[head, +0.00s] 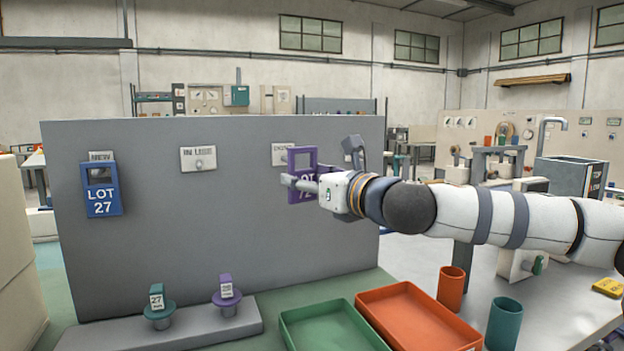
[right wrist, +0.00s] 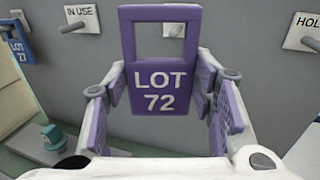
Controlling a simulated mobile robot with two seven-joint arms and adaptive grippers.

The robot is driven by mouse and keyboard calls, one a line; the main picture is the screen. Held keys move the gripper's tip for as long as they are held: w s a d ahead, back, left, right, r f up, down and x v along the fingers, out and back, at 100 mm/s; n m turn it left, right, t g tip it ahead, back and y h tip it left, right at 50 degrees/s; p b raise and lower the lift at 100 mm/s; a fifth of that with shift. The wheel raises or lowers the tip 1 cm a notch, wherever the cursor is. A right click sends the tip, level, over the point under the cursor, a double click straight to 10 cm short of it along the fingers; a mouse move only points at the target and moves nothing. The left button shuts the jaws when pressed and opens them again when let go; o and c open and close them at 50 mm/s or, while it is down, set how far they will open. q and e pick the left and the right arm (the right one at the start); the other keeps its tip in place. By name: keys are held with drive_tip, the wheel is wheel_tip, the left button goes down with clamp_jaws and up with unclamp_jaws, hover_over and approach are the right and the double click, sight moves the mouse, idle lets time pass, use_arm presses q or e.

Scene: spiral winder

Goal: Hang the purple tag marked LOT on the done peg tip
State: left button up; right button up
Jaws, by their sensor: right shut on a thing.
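The purple tag (head: 302,198) marked LOT 72 hangs upright in my right gripper (head: 304,184), which is shut on its lower body from the sides. In the right wrist view the tag (right wrist: 160,100) faces me, with its open square window above the fingers. The done plate (head: 280,154) is on the grey board, partly covered by the tag. Part of a plate and peg (right wrist: 173,30) shows through the tag's window. I cannot tell whether the tag touches the peg. My left gripper is out of view.
A blue LOT 27 tag (head: 101,202) hangs on the NEW peg at left. The IN USE peg (head: 199,160) is bare. Two spools (head: 227,297) stand on a low ledge. Green (head: 335,311) and orange (head: 440,318) trays and two cups lie below my right arm.

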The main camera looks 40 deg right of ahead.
drive_tip(key=shift+w, duration=0.8)
drive_tip(key=shift+w+d+f, duration=0.1)
drive_tip(key=shift+w+d, duration=0.1)
drive_tip(key=shift+w, duration=0.45)
drive_tip(key=shift+w+d+f, duration=0.1)
drive_tip(key=shift+w+d, duration=0.05)
drive_tip(key=shift+w, duration=0.45)
drive_tip(key=shift+w+d+f+b, duration=0.15)
drive_tip(key=shift+w+d+b, duration=0.1)
drive_tip(key=shift+w, duration=0.5)
drive_tip(key=shift+w+d+f+b, duration=0.1)
drive_tip(key=shift+w+b, duration=0.2)
drive_tip(key=shift+w, duration=0.45)
drive_tip(key=shift+w+d+f+b, duration=0.15)
drive_tip(key=shift+w+d+b, duration=0.1)
drive_tip(key=shift+w, duration=0.5)
use_arm(q)
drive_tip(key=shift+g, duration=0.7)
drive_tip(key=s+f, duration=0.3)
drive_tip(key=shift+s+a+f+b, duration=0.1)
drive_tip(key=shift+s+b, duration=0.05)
drive_tip(key=shift+b, duration=0.25)
use_arm(e)
drive_tip(key=shift+w+d+f, duration=0.1)
drive_tip(key=shift+w+f, duration=0.15)
drive_tip(key=shift+w, duration=0.3)
drive_tip(key=o, duration=1.2)
